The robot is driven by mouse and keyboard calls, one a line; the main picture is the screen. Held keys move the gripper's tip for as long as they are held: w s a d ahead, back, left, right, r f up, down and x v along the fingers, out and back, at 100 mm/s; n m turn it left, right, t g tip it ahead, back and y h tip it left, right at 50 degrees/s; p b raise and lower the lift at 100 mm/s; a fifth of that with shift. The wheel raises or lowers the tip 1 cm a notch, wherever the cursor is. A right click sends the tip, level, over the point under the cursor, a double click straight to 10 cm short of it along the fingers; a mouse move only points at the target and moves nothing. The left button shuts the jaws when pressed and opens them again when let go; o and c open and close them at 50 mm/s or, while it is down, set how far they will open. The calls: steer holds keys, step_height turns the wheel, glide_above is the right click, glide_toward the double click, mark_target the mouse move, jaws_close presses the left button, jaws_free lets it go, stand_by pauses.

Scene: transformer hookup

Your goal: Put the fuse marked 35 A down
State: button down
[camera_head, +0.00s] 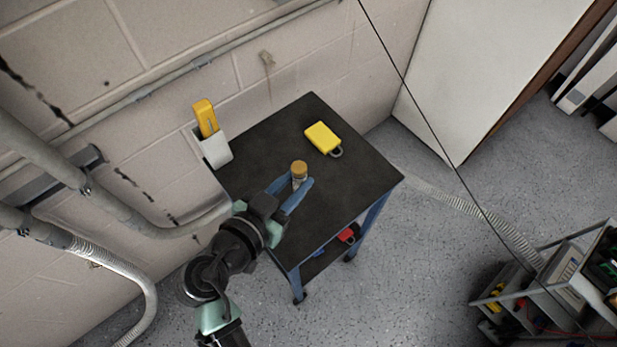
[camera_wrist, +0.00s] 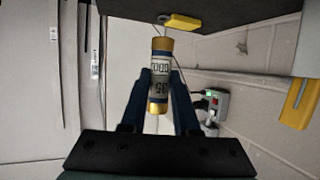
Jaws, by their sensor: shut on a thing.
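The fuse marked 35 A (camera_head: 299,171) has brass end caps and a pale label; "35" is readable on it in the wrist view (camera_wrist: 159,72). My gripper (camera_head: 297,183) is shut on the fuse, with one blue finger on each side of it. In the head view the fuse stands roughly upright over the left middle of the dark top of the small blue table (camera_head: 322,215). I cannot tell whether its lower end touches the top. The wrist view also shows my gripper (camera_wrist: 158,88) around the fuse's body.
A yellow padlock (camera_head: 322,138) lies on the table's far part. A red item (camera_head: 347,236) is on the lower shelf. The table's right and front parts are bare.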

steer(key=shift+s+a+r+m+g+h+b, duration=0.1)
steer(key=shift+s+r+m+g+h+b, duration=0.2)
steer(key=shift+m+g+h, duration=0.2)
steer(key=shift+s+a+r+m+g+h+b, duration=0.1)
steer(key=shift+s+r+m+g+h+b, duration=0.1)
steer(key=shift+r+m+g+h+b, duration=0.3)
glide_above(304, 221)
steer(key=a, duration=0.1)
step_height(304, 221, down, 5)
steer(key=shift+w+a+f+p, duration=0.1)
steer(key=shift+w+f+p, duration=0.1)
steer(key=shift+f, duration=1.05)
steer(key=shift+w+a+f+p, duration=0.1)
steer(key=shift+w+f+p, duration=0.05)
steer(key=shift+f, duration=1.1)
steer(key=shift+f, duration=0.2)
steer(key=c, duration=0.7)
jaws_free()
steer(key=shift+o, duration=0.2)
steer(key=shift+r, duration=0.1)
